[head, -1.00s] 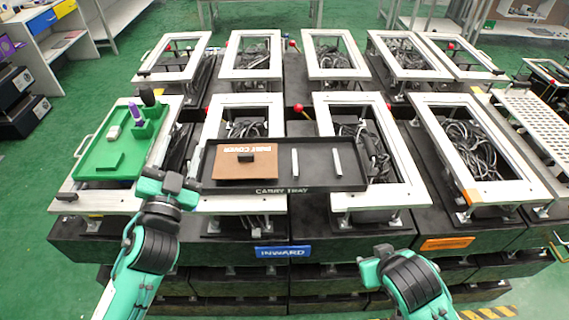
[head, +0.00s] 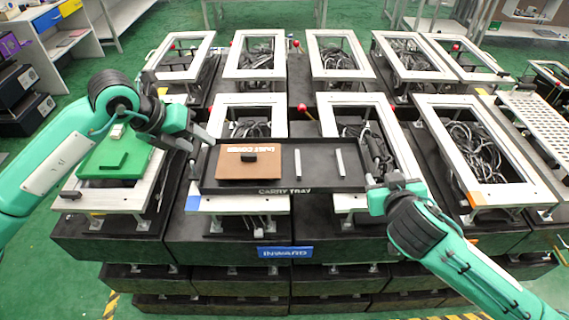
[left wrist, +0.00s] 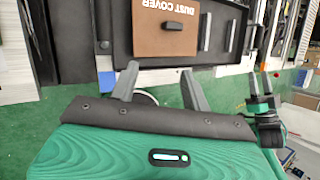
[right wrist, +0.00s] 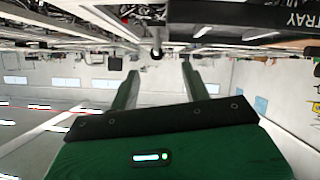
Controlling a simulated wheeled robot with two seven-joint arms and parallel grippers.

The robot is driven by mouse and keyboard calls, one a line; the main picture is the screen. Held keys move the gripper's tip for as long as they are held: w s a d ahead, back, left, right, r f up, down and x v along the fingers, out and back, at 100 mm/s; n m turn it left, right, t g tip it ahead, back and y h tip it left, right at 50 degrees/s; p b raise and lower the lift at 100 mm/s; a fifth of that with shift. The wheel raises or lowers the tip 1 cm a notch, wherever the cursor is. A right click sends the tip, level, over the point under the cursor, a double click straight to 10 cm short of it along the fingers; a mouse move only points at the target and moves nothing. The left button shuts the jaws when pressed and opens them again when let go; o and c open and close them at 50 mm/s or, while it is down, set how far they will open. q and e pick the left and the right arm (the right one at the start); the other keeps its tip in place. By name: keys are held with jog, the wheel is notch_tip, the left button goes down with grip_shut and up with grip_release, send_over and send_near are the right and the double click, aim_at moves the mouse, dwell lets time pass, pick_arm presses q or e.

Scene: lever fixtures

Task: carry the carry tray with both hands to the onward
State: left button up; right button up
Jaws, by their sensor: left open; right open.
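The carry tray (head: 355,165) is black and shallow. It rests across the front middle frames with a brown dust cover (head: 232,172) and two pale bars in it. My left gripper (head: 202,140) is open at the tray's left end. In the left wrist view, the open fingers (left wrist: 160,78) point at the tray's edge (left wrist: 122,30). My right gripper (head: 372,184) is by the tray's right end, near its front corner. In the right wrist view, its fingers (right wrist: 158,75) are apart, with the tray's lettered side (right wrist: 245,16) above right. I cannot tell whether either gripper touches the tray.
A blue INWARD sign (head: 285,253) is on the bench front. White open frames (head: 460,150) with cables stand around. Levers with red knobs (head: 300,107) rise behind the carry tray.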

aim_at(194, 155)
pick_arm(q)
jog(key=w+a+r+n+y, duration=0.1)
jog(key=a+y, duration=0.2)
jog(key=a, duration=0.3)
jog(key=shift+w+a+r, duration=0.15)
jog(key=shift+w+a, duration=0.05)
jog(key=shift+w, duration=0.2)
pick_arm(e)
jog(key=shift+w+d+r+t, duration=0.25)
jog(key=shift+w+r, duration=0.2)
jog(key=shift+r, duration=0.25)
pick_arm(q)
jog(key=x, duration=1.3)
jog(key=shift+w+a+f, duration=0.1)
jog(key=shift+w+f, duration=0.2)
jog(key=shift+w, duration=0.1)
pick_arm(e)
jog(key=x, duration=1.3)
jog(key=shift+w+f, duration=0.15)
jog(key=shift+w, duration=0.2)
pick_arm(q)
grip_shut()
pick_arm(e)
grip_shut()
